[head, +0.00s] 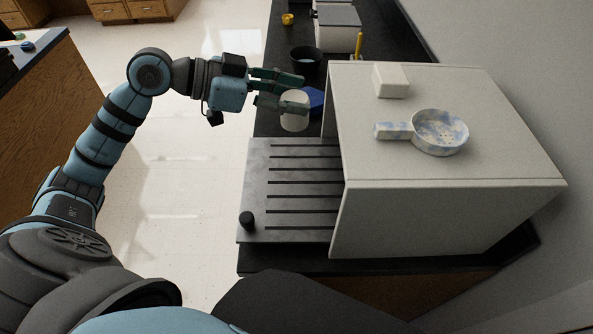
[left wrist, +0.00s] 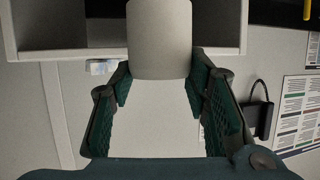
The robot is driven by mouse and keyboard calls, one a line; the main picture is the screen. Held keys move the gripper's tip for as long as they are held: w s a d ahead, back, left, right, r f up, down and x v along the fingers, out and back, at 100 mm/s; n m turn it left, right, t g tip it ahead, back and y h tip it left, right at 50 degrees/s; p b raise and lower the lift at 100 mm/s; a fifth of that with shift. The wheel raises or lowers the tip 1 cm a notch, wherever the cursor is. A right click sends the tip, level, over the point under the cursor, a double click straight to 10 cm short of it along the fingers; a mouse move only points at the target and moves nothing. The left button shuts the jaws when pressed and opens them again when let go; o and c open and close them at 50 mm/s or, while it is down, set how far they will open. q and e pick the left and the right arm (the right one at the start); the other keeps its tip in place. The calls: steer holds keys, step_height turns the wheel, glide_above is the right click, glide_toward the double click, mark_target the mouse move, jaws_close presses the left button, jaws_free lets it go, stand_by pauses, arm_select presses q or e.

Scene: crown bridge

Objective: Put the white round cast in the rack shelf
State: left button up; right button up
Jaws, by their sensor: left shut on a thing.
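The white round cast (head: 294,112) is a short white cylinder. My left gripper (head: 278,90) is shut on it and holds it beyond the far end of the rack shelf. In the left wrist view the cast (left wrist: 160,40) sits between the green padded fingers (left wrist: 158,88). The rack shelf (head: 258,185) is a dark grey slotted plate reaching left out of a white box-shaped housing (head: 400,225). A black knob (head: 247,221) stands at its near left corner. The visible part of the shelf is bare. My right gripper is not in view.
A white block (head: 391,80) and a blue-and-white handled strainer (head: 438,132) lie on the housing. A blue object (head: 313,98) is close behind the cast. A black bowl (head: 305,58), a yellow post (head: 358,45) and a small yellow cup (head: 287,19) stand farther back.

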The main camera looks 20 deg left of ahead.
arm_select(q)
steer(key=shift+w+a+r, duration=0.1)
steer(key=shift+w+r, duration=0.4)
steer(key=shift+r, duration=0.25)
steer(key=shift+w+f+b, duration=0.3)
steer(key=shift+w+f, duration=0.2)
steer(key=shift+f, duration=0.35)
steer(key=f+b, duration=0.3)
steer(key=f, duration=1.5)
steer(key=shift+w+f+b, duration=0.15)
steer(key=shift+w+b, duration=0.05)
steer(key=shift+b, duration=0.1)
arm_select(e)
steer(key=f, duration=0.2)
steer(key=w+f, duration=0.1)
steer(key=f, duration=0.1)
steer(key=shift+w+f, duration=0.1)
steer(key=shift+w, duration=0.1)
arm_select(q)
steer(key=shift+s, duration=0.1)
steer(key=o, duration=1.3)
steer(key=shift+a, duration=0.1)
